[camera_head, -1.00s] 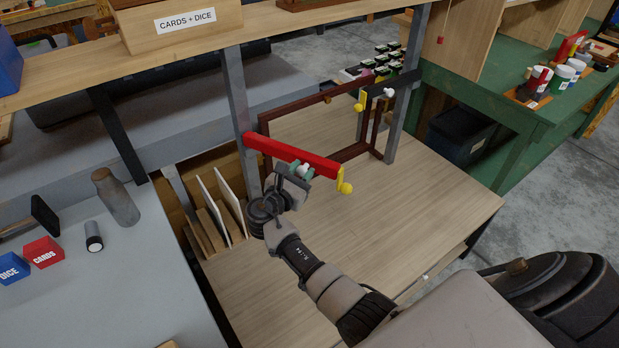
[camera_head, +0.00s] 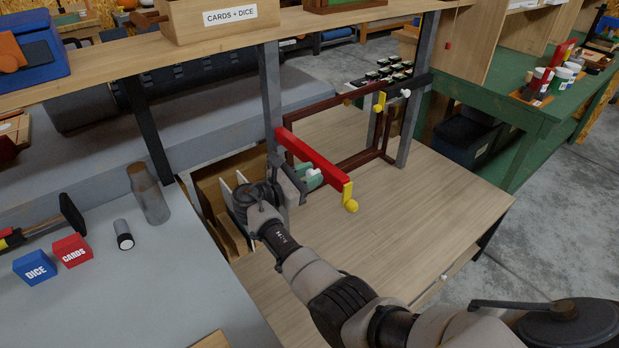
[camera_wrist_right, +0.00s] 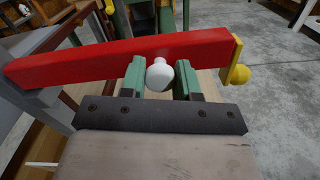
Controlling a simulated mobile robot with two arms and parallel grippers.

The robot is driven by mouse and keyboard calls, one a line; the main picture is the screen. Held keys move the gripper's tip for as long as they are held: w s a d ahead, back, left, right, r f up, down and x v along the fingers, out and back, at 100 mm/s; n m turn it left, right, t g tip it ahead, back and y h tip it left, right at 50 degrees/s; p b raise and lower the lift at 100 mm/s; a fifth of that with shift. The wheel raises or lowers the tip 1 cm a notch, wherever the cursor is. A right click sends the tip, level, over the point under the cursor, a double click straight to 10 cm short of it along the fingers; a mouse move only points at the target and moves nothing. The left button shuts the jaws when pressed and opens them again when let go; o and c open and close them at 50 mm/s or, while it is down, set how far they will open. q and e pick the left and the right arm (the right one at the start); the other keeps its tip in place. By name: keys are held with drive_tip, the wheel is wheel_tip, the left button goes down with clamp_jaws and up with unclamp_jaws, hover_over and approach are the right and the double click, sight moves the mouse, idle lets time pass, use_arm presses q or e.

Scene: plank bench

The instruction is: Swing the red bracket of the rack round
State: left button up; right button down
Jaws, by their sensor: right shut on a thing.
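The red bracket (camera_head: 312,157) is a bar hinged at the left metal post (camera_head: 270,90) of the rack. It sticks out over the plank bench toward the front right, with a yellow hook (camera_head: 349,197) on its free end. My right gripper (camera_head: 308,175) is at the bar's near side, shut on its white knob (camera_wrist_right: 160,75). In the right wrist view the green fingers (camera_wrist_right: 160,82) stand either side of the knob, and the bar (camera_wrist_right: 115,58) runs across behind them. The second bracket, black with a yellow hook (camera_head: 380,101), is at the right post. My left gripper is out of view.
A dark brown frame (camera_head: 352,162) stands behind the red bracket. White boards (camera_head: 228,190) stand upright by the left post. The bench top (camera_head: 420,220) is clear at the front right. A grey table (camera_head: 170,290) holds a bottle (camera_head: 148,195) and small boxes.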

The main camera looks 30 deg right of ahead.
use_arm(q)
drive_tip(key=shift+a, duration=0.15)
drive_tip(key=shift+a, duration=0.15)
use_arm(e)
drive_tip(key=c, duration=0.8)
unclamp_jaws()
drive_tip(key=shift+a, duration=0.15)
drive_tip(key=shift+a, duration=0.1)
use_arm(q)
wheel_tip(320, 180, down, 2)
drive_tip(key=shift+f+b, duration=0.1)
drive_tip(key=shift+b, duration=1)
use_arm(e)
drive_tip(key=s+a, duration=0.1)
drive_tip(key=a, duration=0.9)
drive_tip(key=shift+s+a, duration=0.25)
drive_tip(key=shift+a, duration=0.05)
